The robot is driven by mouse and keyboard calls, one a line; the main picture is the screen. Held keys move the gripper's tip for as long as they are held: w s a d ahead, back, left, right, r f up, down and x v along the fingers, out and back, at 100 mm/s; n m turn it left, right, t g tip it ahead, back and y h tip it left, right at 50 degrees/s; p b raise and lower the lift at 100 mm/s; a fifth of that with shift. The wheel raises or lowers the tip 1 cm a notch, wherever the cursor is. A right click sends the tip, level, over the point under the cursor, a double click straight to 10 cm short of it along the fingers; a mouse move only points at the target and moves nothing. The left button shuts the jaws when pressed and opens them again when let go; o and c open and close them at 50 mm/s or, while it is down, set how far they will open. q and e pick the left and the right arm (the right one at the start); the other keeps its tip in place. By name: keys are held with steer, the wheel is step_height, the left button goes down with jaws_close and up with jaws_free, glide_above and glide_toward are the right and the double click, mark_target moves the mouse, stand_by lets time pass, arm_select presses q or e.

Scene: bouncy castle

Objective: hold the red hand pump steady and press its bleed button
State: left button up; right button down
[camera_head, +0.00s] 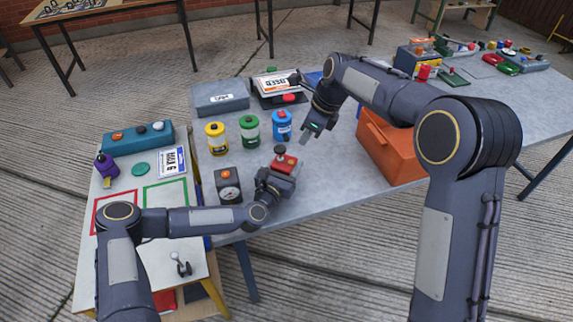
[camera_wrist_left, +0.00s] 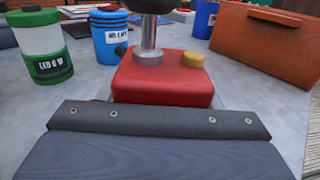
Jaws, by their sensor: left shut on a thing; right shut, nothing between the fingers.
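The red hand pump (camera_head: 285,163) stands on the grey table near its front edge, with a dark knob on top. In the left wrist view its red body (camera_wrist_left: 160,82) carries a metal shaft (camera_wrist_left: 149,38) and a round yellow button (camera_wrist_left: 194,60) on top, to the right of the shaft. My left gripper (camera_head: 273,179) is shut on the near side of the pump; its fingertips are largely hidden. My right gripper (camera_head: 312,129) is shut and empty, above the table, behind and to the right of the pump, apart from it.
Yellow (camera_head: 216,138), green (camera_head: 250,130) and blue (camera_head: 282,126) canisters stand behind the pump. A gauge box (camera_head: 228,186) stands to its left. An orange bin (camera_head: 390,150) is on the right, near my right arm. The table between the pump and the bin is clear.

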steer(key=s+r+n+t, duration=0.1)
steer(key=s+n+t, duration=0.2)
steer(key=n, duration=1)
steer(key=s+a+r+n+t+h, duration=0.1)
steer(key=s+n+t, duration=0.3)
steer(key=n, duration=0.8)
steer(key=shift+s+r+n, duration=0.15)
steer(key=shift+r+n, duration=0.25)
steer(key=shift+r, duration=0.05)
steer(key=shift+f, duration=0.1)
